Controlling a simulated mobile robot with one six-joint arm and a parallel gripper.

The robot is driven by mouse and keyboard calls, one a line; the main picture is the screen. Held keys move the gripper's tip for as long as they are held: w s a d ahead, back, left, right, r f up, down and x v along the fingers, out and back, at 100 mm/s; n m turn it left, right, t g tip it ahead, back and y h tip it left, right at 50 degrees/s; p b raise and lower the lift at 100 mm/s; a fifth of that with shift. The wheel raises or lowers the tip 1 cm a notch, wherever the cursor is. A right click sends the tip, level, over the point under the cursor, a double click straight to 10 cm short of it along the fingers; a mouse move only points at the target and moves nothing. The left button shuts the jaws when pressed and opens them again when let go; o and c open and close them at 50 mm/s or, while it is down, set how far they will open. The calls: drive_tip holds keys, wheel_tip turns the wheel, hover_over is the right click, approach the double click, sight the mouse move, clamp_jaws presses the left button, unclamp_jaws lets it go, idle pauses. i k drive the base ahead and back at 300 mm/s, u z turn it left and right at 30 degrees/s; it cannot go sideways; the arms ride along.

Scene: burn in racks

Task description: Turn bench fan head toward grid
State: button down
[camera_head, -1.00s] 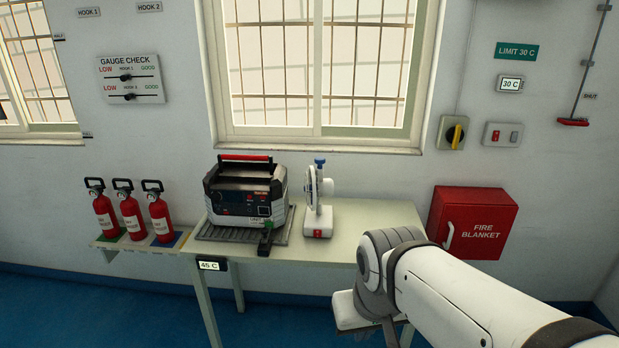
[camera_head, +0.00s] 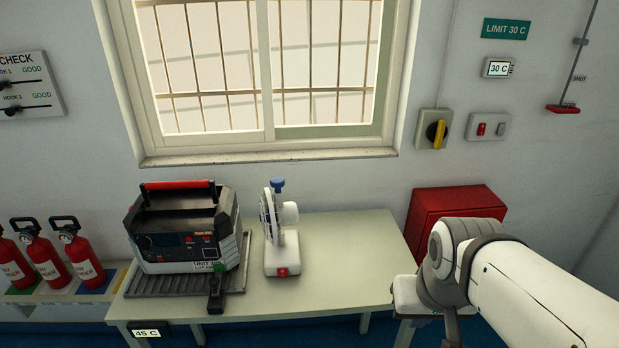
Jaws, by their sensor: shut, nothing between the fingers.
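The white bench fan (camera_head: 282,245) stands upright on the bench, just right of the black test unit. Its caged head (camera_head: 267,217) is seen nearly edge-on and faces left toward the unit, with the round motor housing (camera_head: 290,212) on the right. A blue knob (camera_head: 277,184) tops it and a red switch (camera_head: 283,272) is on its base. The unit (camera_head: 185,235) sits on a dark slatted grid tray (camera_head: 150,288). Window bars (camera_head: 200,92) also form a grid behind.
The bench (camera_head: 340,265) is clear right of the fan. A red fire blanket box (camera_head: 455,205) hangs on the wall behind my arm. Red extinguishers (camera_head: 80,258) stand at left.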

sight(284, 214)
drive_tip(key=u, duration=0.2)
drive_tip(key=i, duration=0.85)
drive_tip(key=u, duration=0.7)
